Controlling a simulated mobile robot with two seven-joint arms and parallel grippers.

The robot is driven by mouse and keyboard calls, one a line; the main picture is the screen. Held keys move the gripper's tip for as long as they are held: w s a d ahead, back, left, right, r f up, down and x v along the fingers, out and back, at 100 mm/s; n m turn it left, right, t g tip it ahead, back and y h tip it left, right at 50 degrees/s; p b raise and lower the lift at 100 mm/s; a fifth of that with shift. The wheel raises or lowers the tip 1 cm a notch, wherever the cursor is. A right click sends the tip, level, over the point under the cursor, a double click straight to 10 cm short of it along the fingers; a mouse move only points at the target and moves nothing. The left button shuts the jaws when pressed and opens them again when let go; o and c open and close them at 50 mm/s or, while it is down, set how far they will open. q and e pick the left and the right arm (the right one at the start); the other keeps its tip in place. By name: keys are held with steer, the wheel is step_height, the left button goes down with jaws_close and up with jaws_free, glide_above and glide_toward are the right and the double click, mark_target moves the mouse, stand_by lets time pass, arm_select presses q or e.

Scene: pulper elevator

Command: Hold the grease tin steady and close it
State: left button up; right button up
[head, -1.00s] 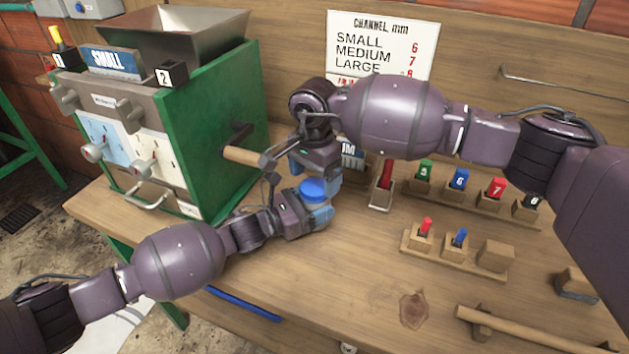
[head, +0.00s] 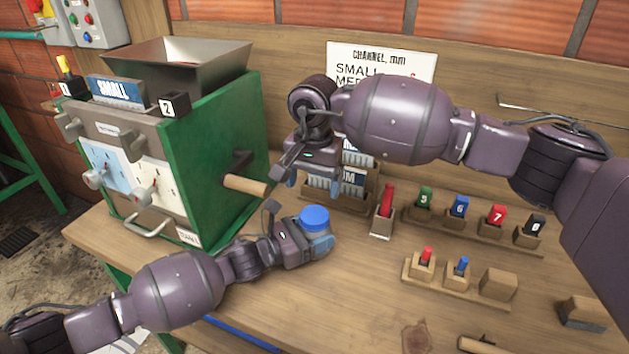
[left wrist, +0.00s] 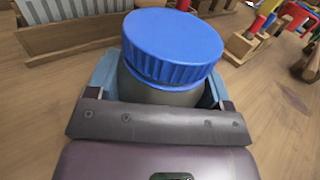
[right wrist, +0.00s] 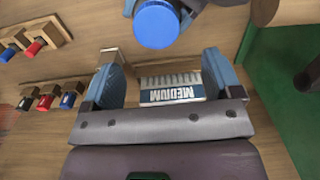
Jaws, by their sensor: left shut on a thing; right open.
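The grease tin is a small grey-blue round tin (left wrist: 165,96) with a ribbed blue lid (left wrist: 172,45) on top. The lid also shows in the head view (head: 314,217) and at the top of the right wrist view (right wrist: 157,24). My left gripper (head: 317,243) is shut around the tin's body, with a finger on either side, and holds it upright. The lid sits over the tin's mouth; I cannot tell how tight it is. My right gripper (head: 302,182) is open and empty, above and behind the tin and apart from the lid. Its spread fingers show in the right wrist view (right wrist: 160,80).
A green pulper (head: 215,150) with a wooden-handled crank (head: 246,186) stands close on the left. A wooden holder with striped label plates (head: 350,182) is behind my right gripper. Racks of numbered coloured pieces (head: 470,232) stand to the right. The front bench is mostly clear.

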mark_target(315, 214)
steer(key=n, duration=0.4)
steer(key=shift+s+d+r, duration=0.1)
steer(key=shift+d+r, duration=0.05)
steer(key=shift+f, duration=4)
steer(key=c, duration=0.9)
steer(key=m, duration=0.5)
steer(key=shift+c, duration=0.2)
steer(key=m, duration=0.4)
steer(key=shift+m, duration=0.4)
